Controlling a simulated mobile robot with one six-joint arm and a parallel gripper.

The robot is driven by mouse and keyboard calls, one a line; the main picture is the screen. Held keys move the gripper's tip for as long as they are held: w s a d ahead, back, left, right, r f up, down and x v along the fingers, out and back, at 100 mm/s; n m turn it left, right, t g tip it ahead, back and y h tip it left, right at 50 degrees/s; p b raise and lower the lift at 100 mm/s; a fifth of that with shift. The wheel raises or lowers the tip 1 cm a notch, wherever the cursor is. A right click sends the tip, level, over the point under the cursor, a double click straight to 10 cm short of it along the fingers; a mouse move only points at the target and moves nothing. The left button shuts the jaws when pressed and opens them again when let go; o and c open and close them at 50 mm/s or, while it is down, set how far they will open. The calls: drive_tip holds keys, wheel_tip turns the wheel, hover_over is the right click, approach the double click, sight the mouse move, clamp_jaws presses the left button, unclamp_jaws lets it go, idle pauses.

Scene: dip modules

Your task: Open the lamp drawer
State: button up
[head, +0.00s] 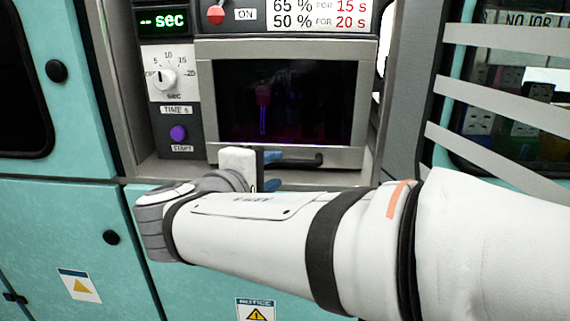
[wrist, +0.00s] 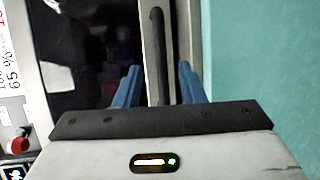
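The lamp drawer (head: 285,100) has a dark glass window in a grey frame and is flush in the machine, so it looks shut. Its black bar handle (head: 305,160) runs along the lower frame. The wrist view shows the handle (wrist: 158,45) upright in the picture, beside the dark window (wrist: 95,50). My gripper (head: 290,170) is at the handle's left part. In the wrist view my gripper (wrist: 157,67) is open, with one blue finger on each side of the handle. The fingers appear apart from the bar. Whether the bar is fully between them in depth is unclear.
Left of the drawer are a timer dial (head: 162,79), a purple start button (head: 178,133) and a green display (head: 162,21). A red knob (head: 216,14) sits above. Teal cabinet doors (head: 60,230) lie left and below. Slanted grey bars (head: 500,95) stand at right.

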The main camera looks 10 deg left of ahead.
sight(286, 164)
drive_tip(key=shift+x, duration=2.75)
drive_tip(key=shift+a+f, duration=0.1)
drive_tip(key=shift+a, duration=0.05)
drive_tip(key=shift+c, duration=0.3)
clamp_jaws()
